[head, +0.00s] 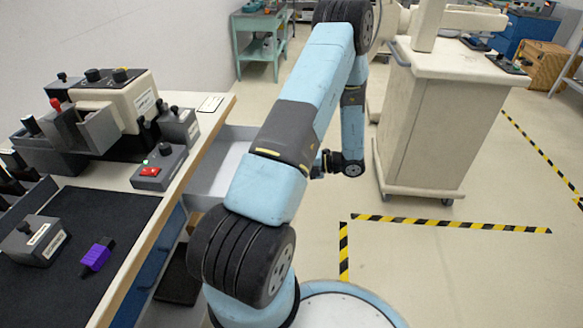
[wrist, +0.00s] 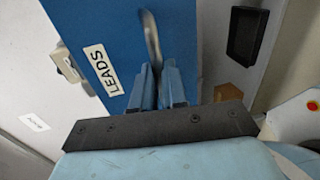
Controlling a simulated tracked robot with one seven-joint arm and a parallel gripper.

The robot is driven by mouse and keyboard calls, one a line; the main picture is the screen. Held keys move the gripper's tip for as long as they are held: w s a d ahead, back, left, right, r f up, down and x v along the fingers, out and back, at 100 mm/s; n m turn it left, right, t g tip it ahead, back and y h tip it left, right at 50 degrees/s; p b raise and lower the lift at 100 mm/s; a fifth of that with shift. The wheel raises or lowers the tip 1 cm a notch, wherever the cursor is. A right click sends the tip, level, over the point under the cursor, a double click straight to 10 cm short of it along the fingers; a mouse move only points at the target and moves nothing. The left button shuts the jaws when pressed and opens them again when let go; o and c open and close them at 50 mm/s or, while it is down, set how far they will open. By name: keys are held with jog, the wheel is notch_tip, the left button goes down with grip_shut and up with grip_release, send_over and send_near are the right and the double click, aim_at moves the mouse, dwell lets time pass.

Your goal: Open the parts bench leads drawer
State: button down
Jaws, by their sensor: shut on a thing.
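The leads drawer has a blue front (wrist: 115,35) with a white LEADS label (wrist: 101,70) in the wrist view. Its metal bar handle (wrist: 151,38) runs down between the fingertips of my gripper (wrist: 159,78), which is shut on it. In the head view a pale grey drawer (head: 216,168) stands pulled out from the far part of the parts bench (head: 128,205). Its front is hidden behind my arm, so its label does not show there. My gripper is also hidden in the head view.
Closed blue drawer fronts (head: 155,262) line the bench's near side. Grey devices and a purple connector (head: 97,254) lie on the bench top. A covered cart (head: 435,125) stands to the right of my arm. Floor with striped tape (head: 450,224) is clear at the lower right.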

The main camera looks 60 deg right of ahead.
jog(key=c, duration=1.2)
grip_release()
jog(key=shift+f, duration=0.1)
jog(key=v, duration=1.4)
jog(key=shift+a, duration=0.1)
